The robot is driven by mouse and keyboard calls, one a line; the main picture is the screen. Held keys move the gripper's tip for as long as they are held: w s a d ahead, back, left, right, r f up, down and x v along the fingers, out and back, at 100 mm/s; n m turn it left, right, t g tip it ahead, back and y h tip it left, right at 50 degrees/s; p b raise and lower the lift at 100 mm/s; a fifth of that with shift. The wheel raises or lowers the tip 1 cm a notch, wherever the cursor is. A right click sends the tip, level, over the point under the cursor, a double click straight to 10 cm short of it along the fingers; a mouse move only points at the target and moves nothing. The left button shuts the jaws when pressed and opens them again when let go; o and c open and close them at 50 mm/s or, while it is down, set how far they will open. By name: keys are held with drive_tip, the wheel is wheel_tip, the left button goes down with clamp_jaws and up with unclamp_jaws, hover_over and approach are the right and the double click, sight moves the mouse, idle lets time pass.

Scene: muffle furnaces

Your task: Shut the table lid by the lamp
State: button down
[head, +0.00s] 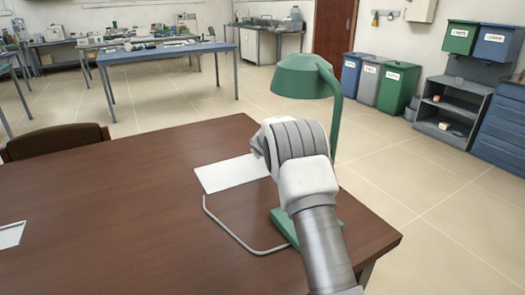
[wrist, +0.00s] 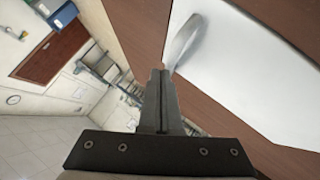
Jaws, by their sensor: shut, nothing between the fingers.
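The green lamp (head: 303,78) stands at the right end of the brown table (head: 120,205), its base (head: 284,226) partly behind my arm. A flat white panel (head: 230,174) shows at the tabletop left of the lamp, with a thin grey bent bar (head: 232,236) in front of it. I cannot tell whether the panel is the lid or a lined opening. In the wrist view, my gripper (wrist: 162,78) is shut and empty. A grey curved strip (wrist: 186,42) is right by its fingertips; contact is unclear. The white panel (wrist: 250,70) lies beyond. My arm hides the fingers in the head view.
A chair (head: 55,141) stands behind the table at the left. Another white panel (head: 10,235) shows at the left edge. A blue-topped bench (head: 165,52), bins (head: 375,80) and grey shelves (head: 452,108) stand farther back. The middle of the table is clear.

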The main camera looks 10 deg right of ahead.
drive_tip(key=shift+s+d+f, duration=0.15)
drive_tip(key=shift+s+f, duration=0.05)
drive_tip(key=shift+f, duration=0.15)
drive_tip(key=s+a+r+m, duration=0.1)
drive_tip(key=s+r, duration=0.7)
drive_tip(key=s, duration=0.2)
drive_tip(key=s+r+m, duration=0.1)
drive_tip(key=s+r, duration=0.6)
drive_tip(key=s, duration=0.3)
drive_tip(key=s+a+r+m+g+y+p, duration=0.1)
drive_tip(key=s+a+m+g, duration=0.15)
drive_tip(key=s, duration=1.55)
drive_tip(key=s+a+m+g+y, duration=0.1)
drive_tip(key=s+a+m+g, duration=0.15)
drive_tip(key=s, duration=1.55)
wheel_tip(320, 180, up, 19)
drive_tip(key=n+p, duration=0.1)
drive_tip(key=p, duration=1.7)
drive_tip(key=shift+a, duration=0.25)
drive_tip(key=shift+w, duration=0.1)
